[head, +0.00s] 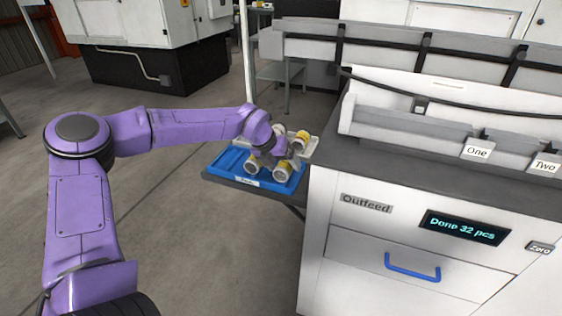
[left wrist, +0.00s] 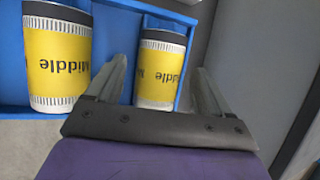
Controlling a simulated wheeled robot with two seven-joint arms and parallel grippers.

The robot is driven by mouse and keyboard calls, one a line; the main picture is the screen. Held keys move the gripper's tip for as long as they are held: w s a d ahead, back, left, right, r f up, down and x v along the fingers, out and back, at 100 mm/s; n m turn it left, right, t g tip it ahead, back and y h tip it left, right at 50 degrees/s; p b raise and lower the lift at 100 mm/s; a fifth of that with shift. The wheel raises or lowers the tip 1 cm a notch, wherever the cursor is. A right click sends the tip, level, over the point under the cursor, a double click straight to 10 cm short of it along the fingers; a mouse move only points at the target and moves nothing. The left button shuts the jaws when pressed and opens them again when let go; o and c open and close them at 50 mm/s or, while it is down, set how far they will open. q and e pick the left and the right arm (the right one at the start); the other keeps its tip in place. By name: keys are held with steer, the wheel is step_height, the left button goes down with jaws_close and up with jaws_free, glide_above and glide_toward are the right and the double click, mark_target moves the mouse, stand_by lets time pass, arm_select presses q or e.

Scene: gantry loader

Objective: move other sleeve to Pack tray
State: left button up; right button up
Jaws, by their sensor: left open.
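Two sleeves with yellow bands reading "Middle" and white ends lie in the blue tray (head: 228,160). The left sleeve (head: 251,167) and right sleeve (head: 281,172) show in the head view; the left wrist view shows one sleeve at left (left wrist: 57,60) and one nearer the middle (left wrist: 158,75). My left gripper (left wrist: 162,68) is open over the tray, its fingers around or just above the middle sleeve; contact cannot be told. In the head view the left gripper (head: 268,152) partly hides the tray. My right gripper is not in view.
Another yellow-banded sleeve (head: 302,139) lies on a pale tray (head: 308,152) behind the blue one. The white Outfeed machine (head: 335,240) stands close on the right, with bins labelled One (head: 477,153) and Two (head: 545,167). The floor in front is clear.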

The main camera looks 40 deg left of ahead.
arm_select(q)
steer(key=w+d+r+p+v, duration=0.1)
steer(key=w+p+v, duration=0.1)
steer(key=v, duration=1.3)
steer(key=shift+r+p, duration=0.55)
steer(key=shift+p, duration=0.05)
steer(key=shift+w+a, duration=0.1)
